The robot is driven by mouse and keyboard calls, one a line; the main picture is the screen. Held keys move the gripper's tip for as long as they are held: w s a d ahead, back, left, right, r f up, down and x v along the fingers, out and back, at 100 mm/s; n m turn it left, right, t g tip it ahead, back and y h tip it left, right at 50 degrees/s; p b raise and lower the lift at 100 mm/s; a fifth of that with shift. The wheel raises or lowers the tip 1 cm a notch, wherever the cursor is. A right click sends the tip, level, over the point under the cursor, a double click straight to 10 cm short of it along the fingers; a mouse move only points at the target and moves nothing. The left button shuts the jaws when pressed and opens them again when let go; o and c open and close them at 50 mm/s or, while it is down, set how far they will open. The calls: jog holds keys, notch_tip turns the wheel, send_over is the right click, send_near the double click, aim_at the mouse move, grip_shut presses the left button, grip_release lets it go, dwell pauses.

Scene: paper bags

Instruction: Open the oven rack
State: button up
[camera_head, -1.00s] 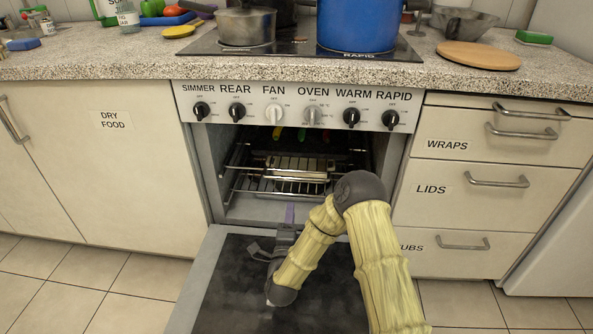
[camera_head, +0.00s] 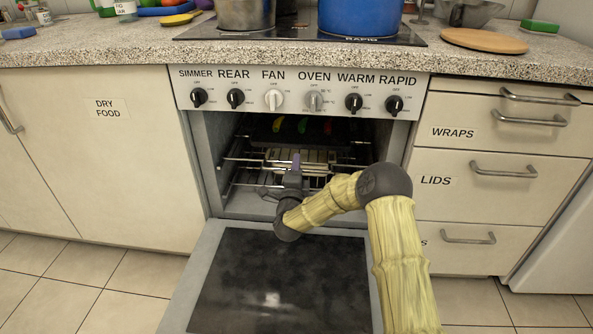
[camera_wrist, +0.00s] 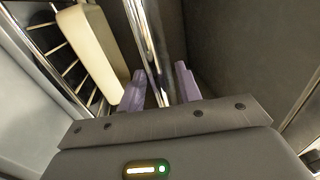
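The oven stands open, its door (camera_head: 285,280) folded down. A wire oven rack (camera_head: 240,160) is inside, with a pale block-like item (camera_head: 318,157) on it. My gripper (camera_head: 296,160) reaches over the door into the oven, at the front of the rack. In the wrist view my gripper (camera_wrist: 159,72) has its two purple fingers apart, with a shiny metal bar (camera_wrist: 143,35) running between them. I cannot tell whether either finger touches the bar. The pale item (camera_wrist: 93,50) lies on rack wires to the left. My wrist hides part of the lower oven.
A dark tray (camera_head: 262,127) with colourful pieces sits higher in the oven. The knob panel (camera_head: 300,97) is above the opening. Cabinets (camera_head: 100,160) flank the oven on the left and drawers (camera_head: 495,185) on the right. A blue pot (camera_head: 360,17) stands on the hob.

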jog(key=shift+w, duration=0.25)
grip_shut()
